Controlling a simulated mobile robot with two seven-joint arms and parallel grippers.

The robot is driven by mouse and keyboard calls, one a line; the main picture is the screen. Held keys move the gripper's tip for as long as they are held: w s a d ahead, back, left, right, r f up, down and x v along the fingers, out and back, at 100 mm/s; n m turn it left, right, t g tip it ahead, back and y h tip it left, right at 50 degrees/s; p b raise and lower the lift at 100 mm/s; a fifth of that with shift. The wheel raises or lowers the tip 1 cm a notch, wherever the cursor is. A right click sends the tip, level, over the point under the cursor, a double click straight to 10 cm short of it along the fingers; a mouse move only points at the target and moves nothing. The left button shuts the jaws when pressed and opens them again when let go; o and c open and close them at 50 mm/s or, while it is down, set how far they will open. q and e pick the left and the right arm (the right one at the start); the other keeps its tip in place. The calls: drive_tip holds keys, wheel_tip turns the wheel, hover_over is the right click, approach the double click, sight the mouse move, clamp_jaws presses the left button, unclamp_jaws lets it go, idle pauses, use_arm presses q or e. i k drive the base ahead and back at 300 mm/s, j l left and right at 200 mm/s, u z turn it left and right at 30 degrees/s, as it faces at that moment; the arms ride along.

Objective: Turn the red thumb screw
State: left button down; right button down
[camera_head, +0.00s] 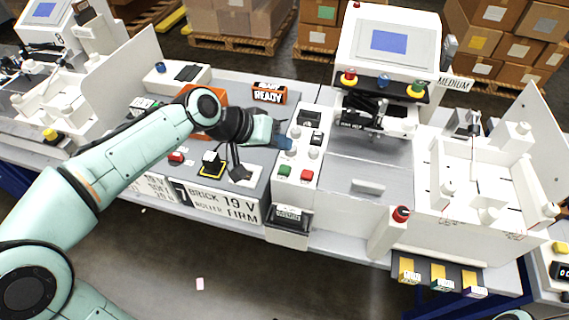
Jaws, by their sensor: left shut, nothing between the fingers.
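A red knob (349,76) sits at the left end of a dark bar on the white plotter with the blue screen. Another red knob (401,214) with a dark collar tops a white post at the front. I cannot tell for sure which red knob is the thumb screw. My right gripper is out of view.
The button panel (308,152) carries green and red buttons. White fixtures with upright pegs (447,188) fill the right side.

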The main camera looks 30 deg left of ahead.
sight(350, 78)
drive_tip(key=k+j, duration=0.8)
